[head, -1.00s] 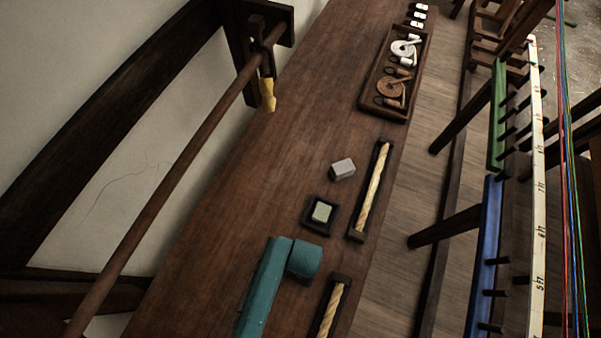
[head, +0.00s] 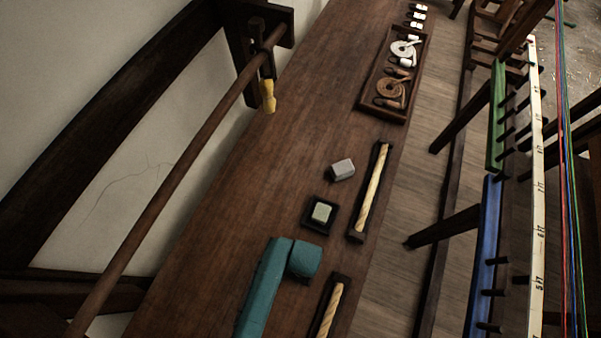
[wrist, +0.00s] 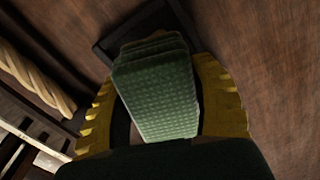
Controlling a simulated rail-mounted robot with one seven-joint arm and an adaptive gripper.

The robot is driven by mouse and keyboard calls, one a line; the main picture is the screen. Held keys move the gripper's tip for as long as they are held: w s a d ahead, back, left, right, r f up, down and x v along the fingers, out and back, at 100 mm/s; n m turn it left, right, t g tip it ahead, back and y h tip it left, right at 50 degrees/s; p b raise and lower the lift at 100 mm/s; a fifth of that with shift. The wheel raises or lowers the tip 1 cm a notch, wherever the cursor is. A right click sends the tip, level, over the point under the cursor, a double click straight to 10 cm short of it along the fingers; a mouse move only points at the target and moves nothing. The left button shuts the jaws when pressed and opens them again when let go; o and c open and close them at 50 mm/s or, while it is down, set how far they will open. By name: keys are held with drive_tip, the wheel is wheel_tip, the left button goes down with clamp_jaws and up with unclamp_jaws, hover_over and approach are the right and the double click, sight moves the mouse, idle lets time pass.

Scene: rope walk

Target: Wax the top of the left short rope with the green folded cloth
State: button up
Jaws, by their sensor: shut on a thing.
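In the wrist view the green folded cloth (wrist: 158,90) stands between the yellow fingers of my gripper (wrist: 165,105), which is shut on it. The cloth has a waffle texture and its folded layers show at the far end. A dark tray edge (wrist: 110,40) lies just behind it; I cannot tell whether they touch. A pale twisted rope (wrist: 35,75) lies in a dark holder at the left. In the head view one short rope (head: 374,188) lies in a holder right of centre, another (head: 329,311) at the bottom. There, my gripper and the cloth are hidden.
A pale greenish block (head: 322,212) sits in a small dark dish, with a grey block (head: 342,169) beyond it. A tray (head: 365,102) with coiled cords stands farther off. A pegged rack with a white scale (head: 537,185) is at the right. The bench's left part is clear.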

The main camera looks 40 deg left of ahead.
drive_tip(key=shift+s, duration=0.1)
wheel_tip(320, 180, up, 7)
drive_tip(key=p, duration=0.8)
drive_tip(key=shift+r, duration=0.1)
idle(0.4)
